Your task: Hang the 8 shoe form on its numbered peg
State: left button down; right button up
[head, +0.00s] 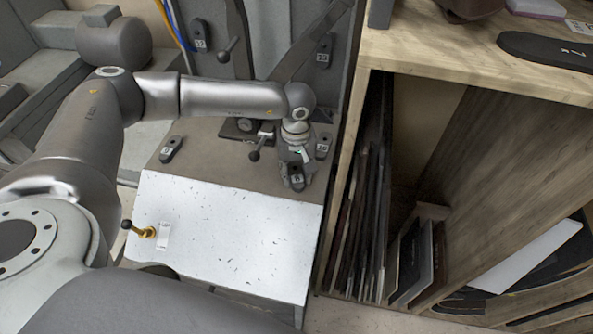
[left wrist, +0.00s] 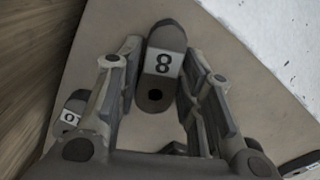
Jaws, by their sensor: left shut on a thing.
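The 8 shoe form (head: 297,183) is a dark grey rounded piece with a white label. It is at the right of the brown board, near the white panel's upper edge. My left gripper (head: 300,172) reaches down over it. In the left wrist view the 8 form (left wrist: 165,40) sits between the two fingers of my left gripper (left wrist: 158,98), which is shut on it. A dark round hole shows at its near end. I cannot tell whether it touches the board. Its numbered peg cannot be made out. My right gripper is out of view.
Form 10 (head: 322,147) is close by on the right, form 9 (head: 171,149) on the left. Other numbered forms (head: 324,50) are higher up on the grey machine. A black-knobbed lever (head: 256,152) stands just left of my gripper. A wooden shelf (head: 358,120) borders the right.

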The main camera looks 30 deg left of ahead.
pick_arm(q)
jog(key=shift+r, duration=0.1)
dwell(0.3)
jog(key=shift+r+p, duration=1.1)
jog(key=shift+r, duration=0.9)
jog(key=shift+s+d+r+p, duration=0.2)
jog(key=shift+s+r+p, duration=0.65)
jog(key=shift+r, duration=0.2)
jog(key=shift+s+d+r+p, duration=0.2)
jog(key=shift+s+r+p, duration=0.55)
jog(key=shift+r, duration=0.25)
jog(key=shift+s+d+r+p, duration=0.25)
jog(key=shift+s+r+p, duration=0.45)
jog(key=shift+s+r, duration=0.15)
jog(key=shift+r, duration=0.1)
